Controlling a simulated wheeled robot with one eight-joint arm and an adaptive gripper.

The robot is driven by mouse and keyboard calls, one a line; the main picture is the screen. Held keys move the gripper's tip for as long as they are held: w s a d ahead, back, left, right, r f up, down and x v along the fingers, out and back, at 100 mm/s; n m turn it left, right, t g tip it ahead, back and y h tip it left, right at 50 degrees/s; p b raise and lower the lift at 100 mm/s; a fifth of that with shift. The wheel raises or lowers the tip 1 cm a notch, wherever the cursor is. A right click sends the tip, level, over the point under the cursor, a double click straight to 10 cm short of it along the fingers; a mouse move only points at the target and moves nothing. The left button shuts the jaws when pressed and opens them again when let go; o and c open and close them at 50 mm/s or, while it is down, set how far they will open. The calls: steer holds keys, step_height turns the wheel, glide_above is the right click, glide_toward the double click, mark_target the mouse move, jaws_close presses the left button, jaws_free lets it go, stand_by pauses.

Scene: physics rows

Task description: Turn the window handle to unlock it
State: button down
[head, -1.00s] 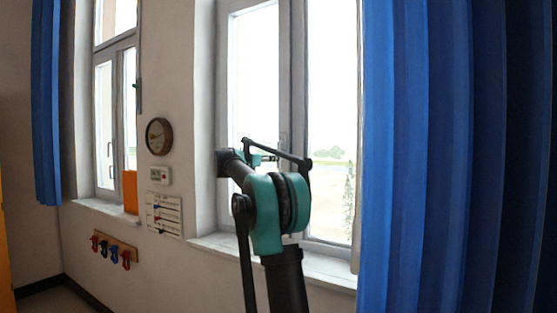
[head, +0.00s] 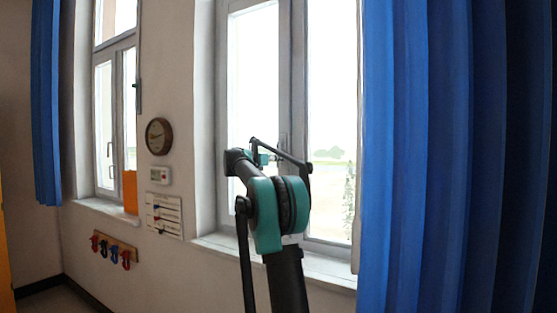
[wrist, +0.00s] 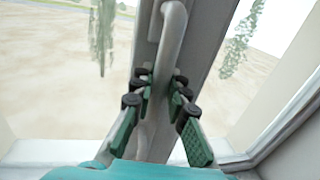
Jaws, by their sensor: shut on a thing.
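The window (head: 330,100) stands ahead, with its sashes meeting at a grey middle post. The window handle (wrist: 173,40) is a pale grey bar on the grey frame, running down between my fingers in the wrist view. My gripper (wrist: 160,88) has its dark-tipped, green-padded fingers on both sides of the handle and is shut on it. The lower part of the handle is hard to make out between the fingers. In the head view my arm covers much of the gripper, and the handle is not clear there.
A blue curtain (head: 440,150) hangs close on the right. The window sill (head: 325,270) runs below the window. A clock (head: 159,136), a chart (head: 164,215) and a rack with coloured hooks (head: 114,248) are on the wall to the left, beside another window (head: 115,110).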

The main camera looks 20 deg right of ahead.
steer(key=shift+w+a, duration=0.1)
steer(key=shift+w, duration=0.05)
stand_by(0.4)
steer(key=w+a+r+m+y, duration=0.1)
steer(key=w+a+r+m, duration=0.1)
steer(key=m, duration=0.6)
steer(key=w+a+r+m+t+y, duration=0.1)
steer(key=w+a+r+m+y, duration=0.1)
steer(key=r+m, duration=0.3)
steer(key=shift+w+m+t+y, duration=0.3)
steer(key=shift+w+m, duration=0.25)
steer(key=shift+m, duration=0.85)
steer(key=c, duration=1.5)
jaws_free()
steer(key=shift+o, duration=0.2)
steer(key=shift+a, duration=0.1)
